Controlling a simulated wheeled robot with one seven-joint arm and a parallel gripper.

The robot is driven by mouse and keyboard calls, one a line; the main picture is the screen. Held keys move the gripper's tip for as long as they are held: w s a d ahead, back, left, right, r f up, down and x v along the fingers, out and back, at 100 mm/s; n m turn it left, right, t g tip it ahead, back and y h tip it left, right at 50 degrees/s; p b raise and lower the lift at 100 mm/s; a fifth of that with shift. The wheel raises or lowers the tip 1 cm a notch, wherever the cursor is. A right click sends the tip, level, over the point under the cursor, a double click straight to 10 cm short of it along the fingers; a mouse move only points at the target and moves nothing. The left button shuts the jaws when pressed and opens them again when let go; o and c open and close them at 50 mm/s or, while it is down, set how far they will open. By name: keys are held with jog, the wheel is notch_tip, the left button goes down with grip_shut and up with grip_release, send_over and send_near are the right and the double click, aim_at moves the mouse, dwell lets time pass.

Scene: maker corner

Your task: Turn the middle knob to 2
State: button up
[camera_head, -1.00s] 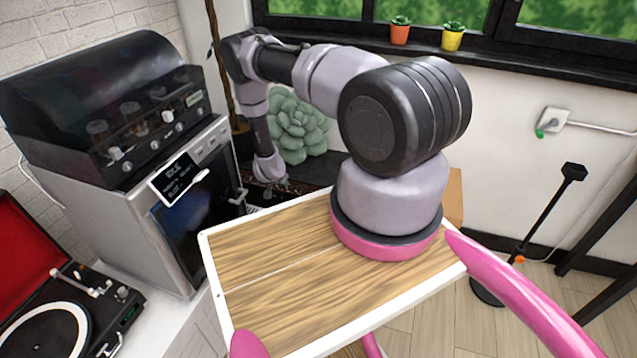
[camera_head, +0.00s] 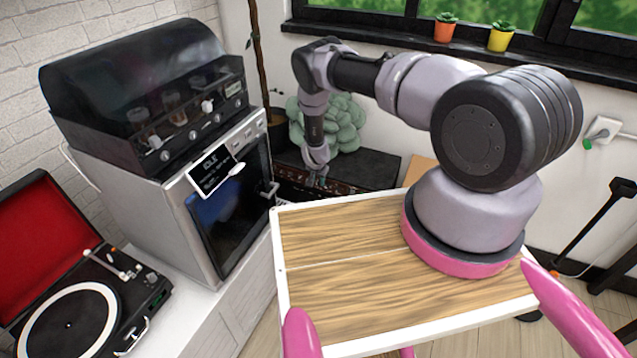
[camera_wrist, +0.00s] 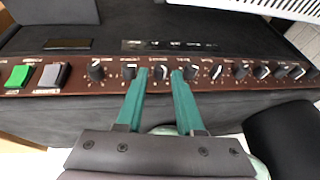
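A black amplifier with a brown control panel shows in the wrist view (camera_wrist: 75,83); a row of several dark knobs with white markings runs along it. It also stands low at the back in the head view (camera_head: 372,168). My gripper (camera_wrist: 160,76) has two teal fingers, apart and pointing at the panel. One knob (camera_wrist: 159,72) sits between the fingertips; other knobs (camera_wrist: 97,72) (camera_wrist: 216,71) lie to either side. I cannot tell whether the fingers touch the knob, nor read its setting. In the head view my gripper (camera_head: 318,180) is small, hanging down at the amplifier's front.
A green switch (camera_wrist: 18,76) and a grey switch (camera_wrist: 53,76) sit on the panel's left. In the head view, a black-and-silver machine (camera_head: 150,130) with knobs and an open turntable (camera_head: 75,305) are at left. A green plant (camera_head: 340,122) stands behind the amplifier.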

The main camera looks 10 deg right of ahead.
jog(key=shift+x, duration=1)
jog(key=shift+a, duration=0.1)
grip_shut()
jog(key=shift+a+h, duration=0.2)
jog(key=shift+h, duration=0.1)
jog(key=shift+w+a+g+h, duration=0.1)
jog(key=shift+g+h, duration=0.2)
jog(key=shift+g, duration=0.2)
jog(key=shift+w+a+n+g+h, duration=0.15)
jog(key=shift+n+g+h, duration=0.25)
jog(key=shift+h, duration=0.35)
jog(key=shift+w+a+n+g+h, duration=0.1)
jog(key=shift+n+g+h, duration=0.1)
jog(key=shift+g+h, duration=0.45)
jog(key=shift+h, duration=0.3)
